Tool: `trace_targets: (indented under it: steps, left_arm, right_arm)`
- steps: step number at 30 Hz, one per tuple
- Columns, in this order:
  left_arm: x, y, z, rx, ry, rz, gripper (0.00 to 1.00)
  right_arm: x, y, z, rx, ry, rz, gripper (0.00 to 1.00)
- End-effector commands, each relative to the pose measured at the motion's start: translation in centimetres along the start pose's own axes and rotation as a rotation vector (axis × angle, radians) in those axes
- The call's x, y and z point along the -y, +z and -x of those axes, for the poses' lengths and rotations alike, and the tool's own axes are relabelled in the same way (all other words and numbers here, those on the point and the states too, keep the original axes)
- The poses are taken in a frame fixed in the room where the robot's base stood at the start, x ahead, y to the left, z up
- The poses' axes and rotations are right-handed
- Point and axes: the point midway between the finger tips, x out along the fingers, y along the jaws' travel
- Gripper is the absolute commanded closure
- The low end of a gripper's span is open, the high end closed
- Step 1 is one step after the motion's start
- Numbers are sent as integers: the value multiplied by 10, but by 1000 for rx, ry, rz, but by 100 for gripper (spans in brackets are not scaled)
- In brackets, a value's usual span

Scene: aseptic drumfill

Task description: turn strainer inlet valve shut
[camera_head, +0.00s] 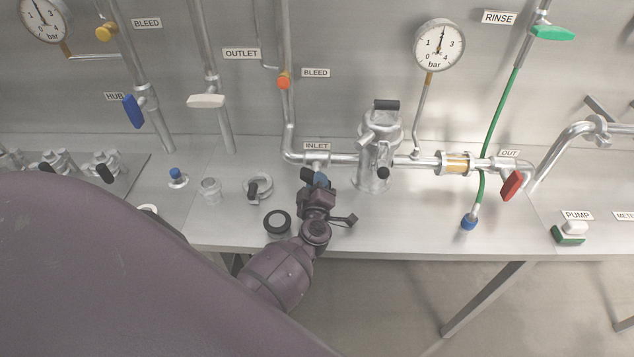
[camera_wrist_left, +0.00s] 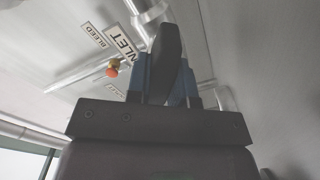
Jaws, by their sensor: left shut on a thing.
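The strainer inlet valve sits on the steel pipe below the INLET label (camera_head: 317,146). Its dark lever (camera_head: 306,174) shows partly beside my left gripper (camera_head: 318,180). In the left wrist view the dark lever (camera_wrist_left: 167,48) stands between the blue fingers of my left gripper (camera_wrist_left: 163,78), which is shut on it. The gripper comes at the valve from the front. The valve body is mostly hidden behind the gripper and label. The strainer (camera_head: 372,172) is the upright metal housing to the right, with a black handle on top. My right gripper is not in view.
A black ring (camera_head: 277,223), a clamp (camera_head: 258,187) and a metal cup (camera_head: 210,191) lie on the bench left of the gripper. A sight glass (camera_head: 456,163) and red OUT lever (camera_head: 512,185) are to the right. The bench front edge is close below.

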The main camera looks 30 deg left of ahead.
Motion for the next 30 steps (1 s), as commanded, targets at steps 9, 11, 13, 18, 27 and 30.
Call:
trace_targets:
  steps: [9,11,13,18,27,30]
  left_arm:
    - [1,1,1,2,-3,0,76]
    - [1,1,1,2,-3,0,66]
    - [1,1,1,1,-2,1,56]
    - [0,0,0,1,-1,1,53]
    - [1,1,14,2,-3,3,53]
    - [2,1,30,1,-4,2,53]
  right_arm:
    - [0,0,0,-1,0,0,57]
    - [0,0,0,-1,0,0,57]
    - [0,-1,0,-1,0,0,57]
    - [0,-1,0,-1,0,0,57]
    - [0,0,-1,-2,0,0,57]
    - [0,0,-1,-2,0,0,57]
